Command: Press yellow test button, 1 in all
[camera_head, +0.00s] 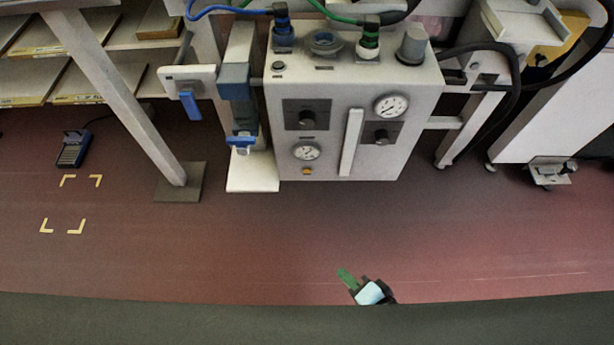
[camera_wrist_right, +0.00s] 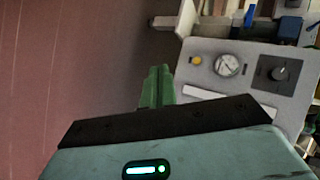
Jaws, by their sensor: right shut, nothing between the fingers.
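The yellow test button (camera_head: 307,171) is small and sits low on the front of a pale control box (camera_head: 330,160), under a round gauge. It also shows in the right wrist view (camera_wrist_right: 196,61), to the left of the gauge. My right gripper (camera_head: 344,275) shows low in the head view, with green fingers, in front of and apart from the box. In the right wrist view its green fingers (camera_wrist_right: 158,82) are together and empty, with the button beyond them to the upper right. My left gripper is not in view.
The box also carries a second gauge (camera_head: 391,106), dark knobs (camera_head: 381,137) and a pale vertical bar (camera_head: 351,142). A blue-handled valve unit (camera_head: 240,141) stands left of it. The floor before the box is clear.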

